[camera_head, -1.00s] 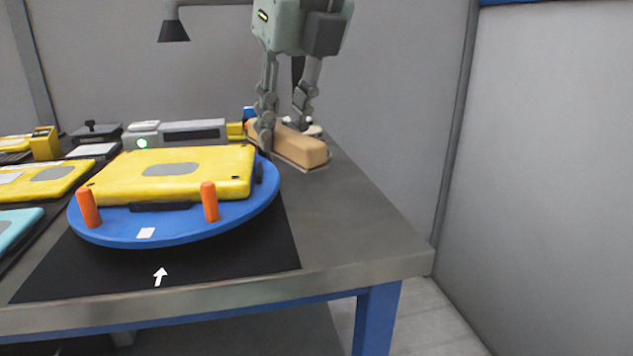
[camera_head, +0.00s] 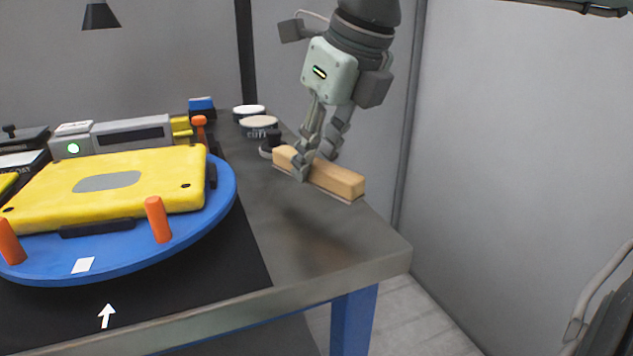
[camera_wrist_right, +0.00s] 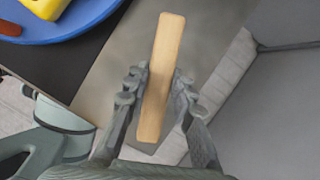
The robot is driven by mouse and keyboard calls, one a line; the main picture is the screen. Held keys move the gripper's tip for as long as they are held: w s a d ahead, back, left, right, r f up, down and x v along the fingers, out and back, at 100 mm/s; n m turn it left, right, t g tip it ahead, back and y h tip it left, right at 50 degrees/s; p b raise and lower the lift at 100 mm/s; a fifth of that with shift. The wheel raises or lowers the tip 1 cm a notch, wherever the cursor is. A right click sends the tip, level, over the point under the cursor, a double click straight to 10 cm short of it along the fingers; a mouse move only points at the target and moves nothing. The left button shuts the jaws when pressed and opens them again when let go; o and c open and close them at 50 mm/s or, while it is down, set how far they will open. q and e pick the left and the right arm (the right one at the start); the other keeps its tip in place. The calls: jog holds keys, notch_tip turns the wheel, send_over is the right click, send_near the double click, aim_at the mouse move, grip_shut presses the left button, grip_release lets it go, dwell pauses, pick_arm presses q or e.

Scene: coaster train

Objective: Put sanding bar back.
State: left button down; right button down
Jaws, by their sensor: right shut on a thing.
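The sanding bar (camera_head: 335,178) is a long tan wooden block with a thin pale layer underneath. It is at the right side of the grey table, near its right edge, in the head view. My right gripper (camera_head: 312,170) is shut on it, one finger on each side near its left end. The bar (camera_wrist_right: 162,75) also runs between the fingers of my right gripper (camera_wrist_right: 155,90) in the wrist view. A shadow lies on the table below the bar, and whether the bar touches the table is hard to tell. My left gripper is not in view.
A blue turntable (camera_head: 225,205) with orange pegs (camera_head: 158,220) holds a yellow case (camera_head: 130,180) at the left. Round tins (camera_head: 259,126) and a dark knobbed item (camera_head: 272,142) stand behind the bar. The table's front right (camera_head: 330,235) is clear. Grey walls stand close behind and right.

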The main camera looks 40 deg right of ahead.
aim_at(316, 185)
jog(key=shift+d+f, duration=0.1)
jog(key=shift+f, duration=1.95)
jog(key=shift+f, duration=0.1)
